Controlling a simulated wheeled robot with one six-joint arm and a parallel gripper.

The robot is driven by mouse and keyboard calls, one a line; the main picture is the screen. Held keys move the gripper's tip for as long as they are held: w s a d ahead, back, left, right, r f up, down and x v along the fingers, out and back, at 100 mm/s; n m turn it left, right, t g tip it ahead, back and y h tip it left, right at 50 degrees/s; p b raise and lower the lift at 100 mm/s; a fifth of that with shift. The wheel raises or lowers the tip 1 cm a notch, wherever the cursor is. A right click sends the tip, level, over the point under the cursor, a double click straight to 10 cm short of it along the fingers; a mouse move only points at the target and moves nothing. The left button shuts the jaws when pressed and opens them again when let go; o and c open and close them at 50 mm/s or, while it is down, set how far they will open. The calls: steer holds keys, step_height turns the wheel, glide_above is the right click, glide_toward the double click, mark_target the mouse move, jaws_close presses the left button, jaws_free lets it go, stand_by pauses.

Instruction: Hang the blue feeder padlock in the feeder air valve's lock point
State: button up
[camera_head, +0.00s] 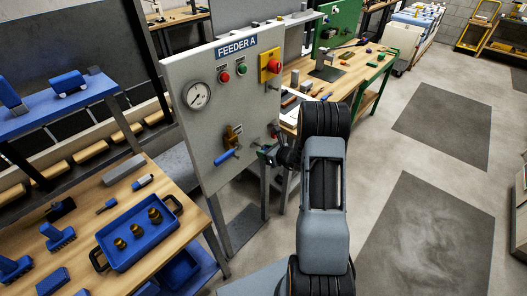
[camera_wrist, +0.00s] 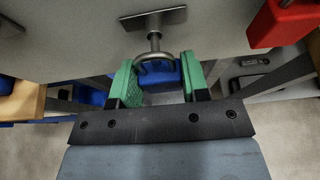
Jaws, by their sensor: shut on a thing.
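My gripper (camera_head: 266,150) is in front of the lower right of the FEEDER A panel (camera_head: 205,130). In the wrist view my gripper (camera_wrist: 159,78) has its green fingers on either side of the blue padlock (camera_wrist: 160,80) and is shut on it. The padlock's silver shackle (camera_wrist: 155,64) points towards the panel. It meets the end of a metal stem (camera_wrist: 154,40) that comes from a small plate (camera_wrist: 152,19). I cannot tell whether the shackle passes through the stem's end. In the head view my arm and gripper hide the padlock. The air valve's blue handle (camera_head: 227,156) is left of my gripper.
A red block-like part (camera_wrist: 284,22) is at the wrist view's upper right. The panel also carries a gauge (camera_head: 198,95) and a yellow isolator with a red knob (camera_head: 270,67). A blue tray (camera_head: 137,237) sits on the wooden bench at lower left. Open floor lies right.

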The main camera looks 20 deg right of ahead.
steer(key=shift+s+d, duration=0.2)
steer(key=shift+s, duration=0.15)
stand_by(0.3)
steer(key=shift+s+d, duration=0.4)
steer(key=shift+s, duration=0.45)
steer(key=o, duration=0.4)
steer(key=c, duration=0.3)
steer(key=shift+c, duration=0.2)
